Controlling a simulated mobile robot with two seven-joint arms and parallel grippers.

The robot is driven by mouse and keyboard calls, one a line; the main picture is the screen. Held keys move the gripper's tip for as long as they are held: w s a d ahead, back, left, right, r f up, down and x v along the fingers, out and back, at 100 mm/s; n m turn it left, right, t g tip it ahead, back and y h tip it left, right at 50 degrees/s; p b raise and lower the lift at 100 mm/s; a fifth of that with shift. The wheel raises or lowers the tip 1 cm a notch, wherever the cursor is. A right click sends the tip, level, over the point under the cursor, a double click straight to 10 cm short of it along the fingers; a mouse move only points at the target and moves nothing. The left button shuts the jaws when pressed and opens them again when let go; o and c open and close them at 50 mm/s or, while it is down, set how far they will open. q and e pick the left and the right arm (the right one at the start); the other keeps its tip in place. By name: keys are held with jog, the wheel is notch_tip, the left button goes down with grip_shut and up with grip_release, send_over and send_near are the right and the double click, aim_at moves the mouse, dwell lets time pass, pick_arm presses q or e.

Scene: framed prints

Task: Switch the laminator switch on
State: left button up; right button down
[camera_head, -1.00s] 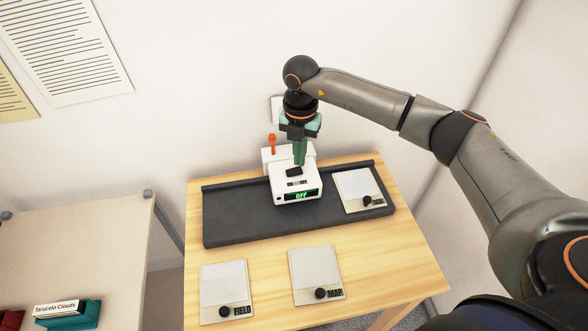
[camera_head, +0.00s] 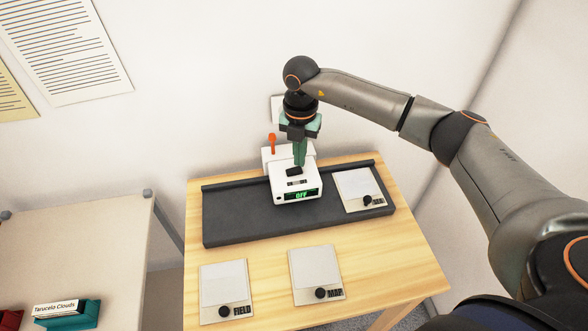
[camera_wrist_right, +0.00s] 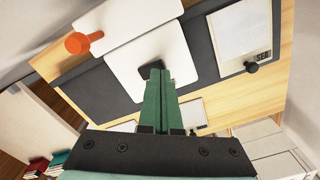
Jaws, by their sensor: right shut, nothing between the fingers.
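The laminator is a white box (camera_head: 308,192) on a dark mat (camera_head: 235,222), with a green display (camera_head: 302,195) reading OFF on its front. A black switch (camera_head: 294,170) sits on its top; it also shows in the right wrist view (camera_wrist_right: 152,72). My right gripper (camera_head: 299,165) is shut and empty, pointing down with its green fingertips at the switch. In the right wrist view the fingertips (camera_wrist_right: 157,72) overlap the switch and hide part of it; whether they touch cannot be told. My left gripper is not in view.
An orange-red knobbed lever (camera_head: 272,140) stands on a white box behind the laminator. A white panel (camera_head: 356,187) lies on the mat at right. Panels labelled FIELD (camera_head: 224,285) and MAP (camera_head: 314,270) lie in front. A side table (camera_head: 90,240) is at left.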

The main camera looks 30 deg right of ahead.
jog(key=shift+f+b, duration=0.55)
jog(key=shift+f, duration=0.5)
dwell(0.4)
jog(key=shift+r+p, duration=2.75)
jog(key=shift+r, duration=0.85)
